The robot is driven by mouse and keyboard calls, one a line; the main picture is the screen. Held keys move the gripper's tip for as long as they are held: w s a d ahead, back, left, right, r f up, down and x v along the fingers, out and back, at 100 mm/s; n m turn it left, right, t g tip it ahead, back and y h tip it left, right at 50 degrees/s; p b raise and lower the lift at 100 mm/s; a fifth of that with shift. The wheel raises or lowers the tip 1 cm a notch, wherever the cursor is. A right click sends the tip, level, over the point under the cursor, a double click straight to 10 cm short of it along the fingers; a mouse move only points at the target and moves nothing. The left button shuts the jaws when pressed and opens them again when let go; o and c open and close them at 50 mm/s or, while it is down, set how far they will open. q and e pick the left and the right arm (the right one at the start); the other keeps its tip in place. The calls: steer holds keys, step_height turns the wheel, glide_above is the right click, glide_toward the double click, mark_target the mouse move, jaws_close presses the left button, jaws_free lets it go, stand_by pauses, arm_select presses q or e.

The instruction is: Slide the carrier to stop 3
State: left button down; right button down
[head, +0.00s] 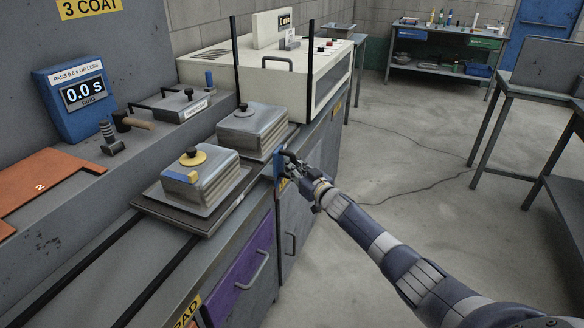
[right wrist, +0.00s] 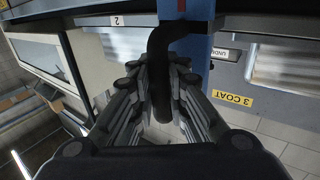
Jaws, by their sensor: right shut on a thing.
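My right gripper (head: 291,172) is shut on a black hooked handle beside this bracket. The handle (right wrist: 160,80) runs between its fingers in the right wrist view. A "3 COAT" sign (head: 88,8) is on the wall panel. My left gripper is not in view.
Two dark rails (head: 80,268) run toward the lower left. A cream machine (head: 305,75) stands beyond the boxes. Open floor (head: 410,150) is to the right.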

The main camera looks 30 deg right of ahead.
steer(key=c, duration=1.6)
jaws_free()
steer(key=shift+s+d+f, duration=0.1)
steer(key=shift+s+d, duration=0.05)
steer(key=shift+d, duration=0.1)
steer(key=shift+o, duration=0.2)
steer(key=shift+a, duration=0.1)
steer(key=s+d, duration=0.1)
steer(key=s, duration=1.1)
